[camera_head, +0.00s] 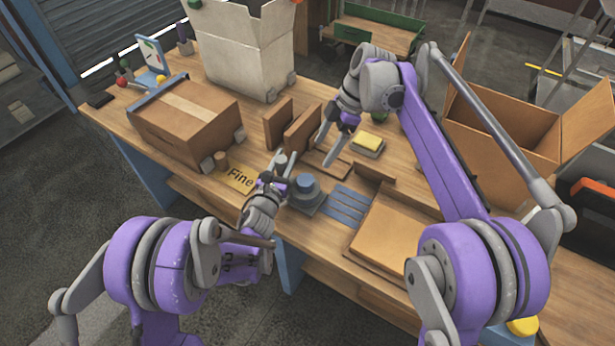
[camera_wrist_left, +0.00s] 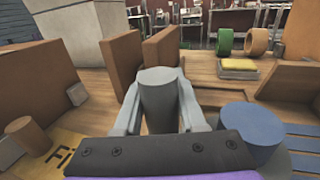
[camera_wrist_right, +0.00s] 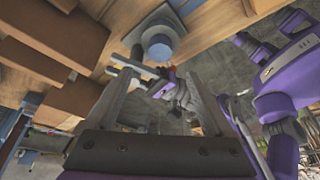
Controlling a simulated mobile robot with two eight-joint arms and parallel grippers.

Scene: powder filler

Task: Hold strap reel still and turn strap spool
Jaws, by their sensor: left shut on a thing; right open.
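My left gripper (camera_head: 279,166) is shut on a grey cylinder (camera_wrist_left: 158,98), whose top sticks up between the fingers. Beside it, a blue round piece (camera_head: 305,182) sits on a grey base; it also shows in the left wrist view (camera_wrist_left: 250,130) and the right wrist view (camera_wrist_right: 158,46). I cannot tell from markings which of these is the strap reel and which the strap spool. My right gripper (camera_head: 326,153) is open and empty above the bench, beyond the blue piece and apart from it.
A blue slatted mat (camera_head: 347,206) and a flat cardboard piece (camera_head: 393,235) lie to the right. Brown upright boards (camera_head: 302,128), a yellow sponge (camera_head: 369,140) and a closed carton (camera_head: 185,118) stand behind. A "Fine" label (camera_head: 240,179) lies left of my left gripper.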

